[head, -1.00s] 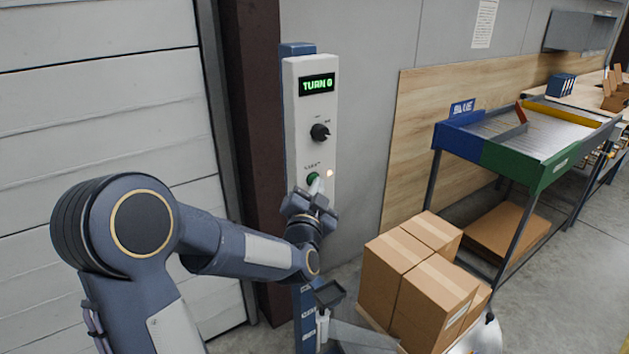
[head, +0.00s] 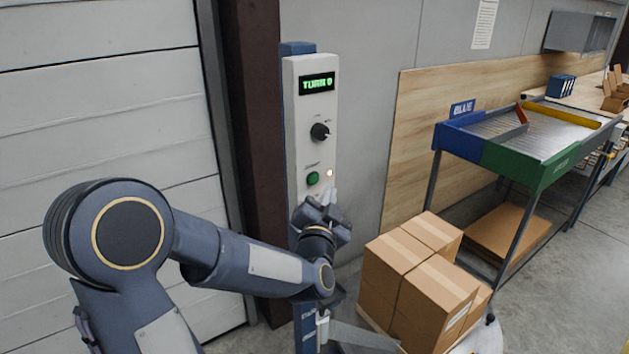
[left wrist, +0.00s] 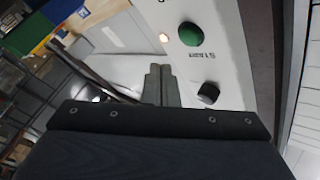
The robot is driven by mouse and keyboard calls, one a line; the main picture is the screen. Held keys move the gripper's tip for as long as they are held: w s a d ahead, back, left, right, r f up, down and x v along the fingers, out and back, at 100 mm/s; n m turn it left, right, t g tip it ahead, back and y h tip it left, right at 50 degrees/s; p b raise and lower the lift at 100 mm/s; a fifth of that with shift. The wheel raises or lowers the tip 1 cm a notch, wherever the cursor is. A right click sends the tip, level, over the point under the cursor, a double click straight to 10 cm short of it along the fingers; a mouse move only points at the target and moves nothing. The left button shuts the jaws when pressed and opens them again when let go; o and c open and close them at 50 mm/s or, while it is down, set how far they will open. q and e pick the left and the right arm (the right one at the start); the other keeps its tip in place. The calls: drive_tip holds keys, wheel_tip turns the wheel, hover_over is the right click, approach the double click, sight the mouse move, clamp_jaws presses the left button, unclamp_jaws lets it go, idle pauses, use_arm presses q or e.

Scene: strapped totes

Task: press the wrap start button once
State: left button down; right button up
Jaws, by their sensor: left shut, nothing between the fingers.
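The green start button (head: 313,178) sits on the white control panel (head: 300,150), beside a small lit lamp (head: 329,173). Above them are a black knob (head: 320,132) and a display (head: 317,83) with green text beginning "TURN". My left gripper (head: 331,193) is shut and empty, below and right of the button and apart from it in the picture. In the left wrist view the closed fingers (left wrist: 161,84) point toward the panel, with the green button (left wrist: 190,34) and lit lamp (left wrist: 164,38) beyond them. My right gripper is not in view.
Stacked cardboard boxes (head: 420,275) stand right of the panel post, on a round base (head: 488,338). A blue and green sorting table (head: 525,160) is farther right. A white shutter door (head: 110,120) is at the left.

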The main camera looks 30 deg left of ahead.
use_arm(q)
drive_tip(key=shift+s+d, duration=0.2)
drive_tip(key=shift+d, duration=0.3)
drive_tip(key=shift+s+d, duration=0.2)
drive_tip(key=shift+d, duration=0.3)
